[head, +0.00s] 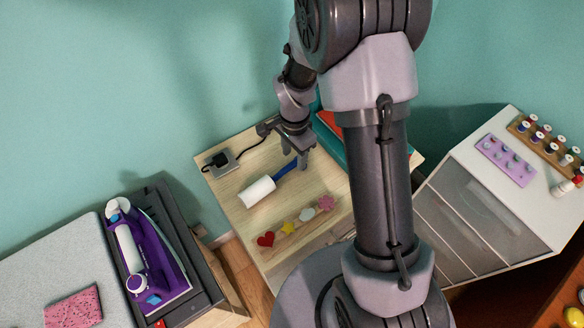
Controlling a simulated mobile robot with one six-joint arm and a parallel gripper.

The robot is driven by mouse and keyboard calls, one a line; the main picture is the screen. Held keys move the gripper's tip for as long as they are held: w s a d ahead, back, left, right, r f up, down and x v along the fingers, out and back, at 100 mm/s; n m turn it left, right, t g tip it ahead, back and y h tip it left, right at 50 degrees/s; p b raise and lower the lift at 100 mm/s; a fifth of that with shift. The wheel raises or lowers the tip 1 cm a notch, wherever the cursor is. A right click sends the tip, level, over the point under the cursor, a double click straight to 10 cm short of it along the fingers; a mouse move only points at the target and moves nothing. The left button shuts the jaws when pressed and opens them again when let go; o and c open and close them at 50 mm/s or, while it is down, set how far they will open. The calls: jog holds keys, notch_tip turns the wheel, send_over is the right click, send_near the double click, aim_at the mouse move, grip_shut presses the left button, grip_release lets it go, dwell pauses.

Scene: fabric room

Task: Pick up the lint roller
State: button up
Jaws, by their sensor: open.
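The lint roller lies on the light wooden table (231,211). It has a white roll (257,192) at the lower left and a blue handle (285,169) that runs up to the right. My gripper (294,162) is open and points down over the handle end. Its fingers look to be beside or around the handle; I cannot tell whether they touch it. The fingers and my arm hide part of the handle's far end.
A grey power socket (221,164) with a black plug and cord sits left of the roller. Heart, star, cloud and flower shapes (289,229) line the table's front. Red and teal flat items (328,137) lie behind my arm. A purple iron (156,262) stands left; a white drawer cabinet (468,185) stands right.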

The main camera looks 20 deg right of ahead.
aim_at(292, 163)
jog(key=f, duration=0.1)
jog(key=f+b, duration=0.1)
jog(key=f, duration=0.2)
jog(key=shift+w+a+f+b, duration=0.1)
jog(key=shift+a+f+b, duration=0.2)
jog(key=shift+f+b, duration=0.1)
jog(key=shift+r, duration=0.2)
jog(key=shift+c, duration=0.2)
grip_shut()
jog(key=shift+r, duration=0.1)
